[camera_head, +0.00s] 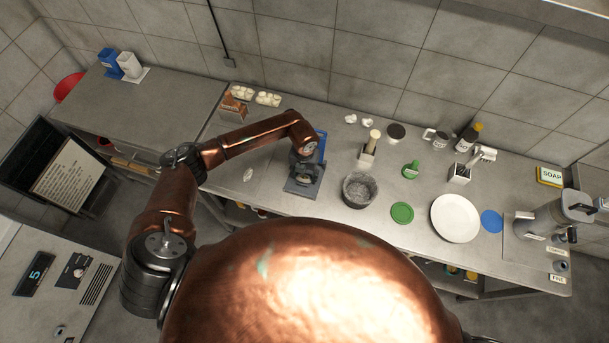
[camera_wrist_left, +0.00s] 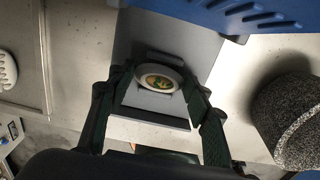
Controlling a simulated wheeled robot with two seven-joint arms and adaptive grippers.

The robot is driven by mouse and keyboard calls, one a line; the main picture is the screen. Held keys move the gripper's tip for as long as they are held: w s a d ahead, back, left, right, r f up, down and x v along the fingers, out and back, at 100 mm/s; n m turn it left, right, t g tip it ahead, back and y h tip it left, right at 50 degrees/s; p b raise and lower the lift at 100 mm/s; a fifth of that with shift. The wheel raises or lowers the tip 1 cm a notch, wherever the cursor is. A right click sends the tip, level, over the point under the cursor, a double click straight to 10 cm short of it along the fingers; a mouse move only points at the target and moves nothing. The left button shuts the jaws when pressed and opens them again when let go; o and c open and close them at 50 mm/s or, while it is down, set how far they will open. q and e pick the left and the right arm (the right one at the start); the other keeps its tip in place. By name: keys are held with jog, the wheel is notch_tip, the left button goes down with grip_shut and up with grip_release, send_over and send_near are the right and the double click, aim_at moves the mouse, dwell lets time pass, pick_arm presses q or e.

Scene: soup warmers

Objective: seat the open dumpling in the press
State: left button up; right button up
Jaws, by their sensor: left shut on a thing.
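The open dumpling (camera_wrist_left: 158,79) is a pale oval wrapper with a greenish-brown filling facing up. It shows between the fingers of my left gripper (camera_wrist_left: 158,98), which is shut on it. The press has a grey base (camera_head: 299,190) and a blue upright part (camera_head: 322,145); in the left wrist view the grey plate (camera_wrist_left: 140,38) lies behind the dumpling and the blue slotted part (camera_wrist_left: 245,14) is at the top. In the head view my left gripper (camera_head: 305,172) is over the press and hides the dumpling. I cannot tell whether the dumpling touches the press. My right gripper is not in view.
A speckled grey bowl (camera_head: 359,191) stands just right of the press. A small white piece (camera_head: 247,175) lies on the counter to the left. A green disc (camera_head: 402,212) and a white plate (camera_head: 455,218) lie farther right. Pale pieces (camera_head: 268,98) sit at the back left.

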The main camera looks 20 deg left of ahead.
aim_at(304, 176)
pick_arm(q)
jog(key=shift+f, duration=0.1)
jog(key=o, duration=1.3)
jog(key=shift+o, duration=0.7)
jog(key=o, duration=0.4)
jog(key=shift+o, duration=0.2)
jog(key=shift+r, duration=0.55)
jog(key=shift+r+p, duration=2.2)
jog(key=shift+r, duration=0.8)
